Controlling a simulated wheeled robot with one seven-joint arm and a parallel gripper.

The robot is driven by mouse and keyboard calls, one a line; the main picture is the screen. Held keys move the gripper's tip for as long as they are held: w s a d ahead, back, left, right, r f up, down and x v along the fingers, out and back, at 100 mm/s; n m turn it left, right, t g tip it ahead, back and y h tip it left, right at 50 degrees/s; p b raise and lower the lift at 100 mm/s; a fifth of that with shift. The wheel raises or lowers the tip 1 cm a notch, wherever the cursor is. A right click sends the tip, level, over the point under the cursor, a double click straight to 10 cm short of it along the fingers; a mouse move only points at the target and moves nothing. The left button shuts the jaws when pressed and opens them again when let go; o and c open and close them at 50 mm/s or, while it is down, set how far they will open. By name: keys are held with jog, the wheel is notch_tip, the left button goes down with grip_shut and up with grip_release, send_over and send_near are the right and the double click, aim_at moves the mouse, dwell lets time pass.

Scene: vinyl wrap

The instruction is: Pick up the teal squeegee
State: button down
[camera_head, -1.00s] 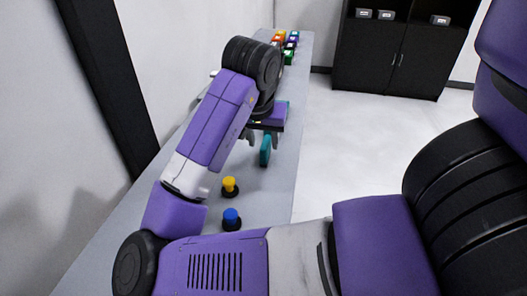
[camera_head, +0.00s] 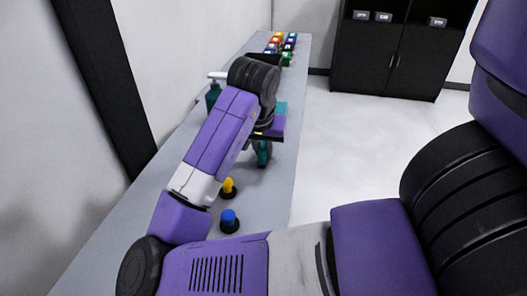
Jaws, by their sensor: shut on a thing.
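The teal squeegee (camera_head: 262,158) shows only in part below the end of my arm, past the middle of the long grey table. My gripper (camera_head: 261,147) is shut on it, with the dark fingers around its upper part. My wrist and forearm hide much of the squeegee, and I cannot tell whether it touches the table. A teal patch (camera_head: 281,108) shows just above the purple part of my wrist; I cannot tell what it belongs to.
A yellow-topped knob (camera_head: 228,186) and a blue-topped knob (camera_head: 229,220) stand nearer on the table (camera_head: 267,205). A dark green spray bottle (camera_head: 213,98) stands left of my arm. Several coloured items (camera_head: 283,43) sit at the far end. A black cabinet (camera_head: 385,55) stands beyond open floor.

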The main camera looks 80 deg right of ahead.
notch_tip(320, 180, up, 20)
jog(key=p, duration=0.3)
dwell(0.3)
jog(key=c, duration=2.1)
grip_release()
jog(key=shift+c, duration=0.2)
jog(key=shift+s, duration=0.1)
grip_shut()
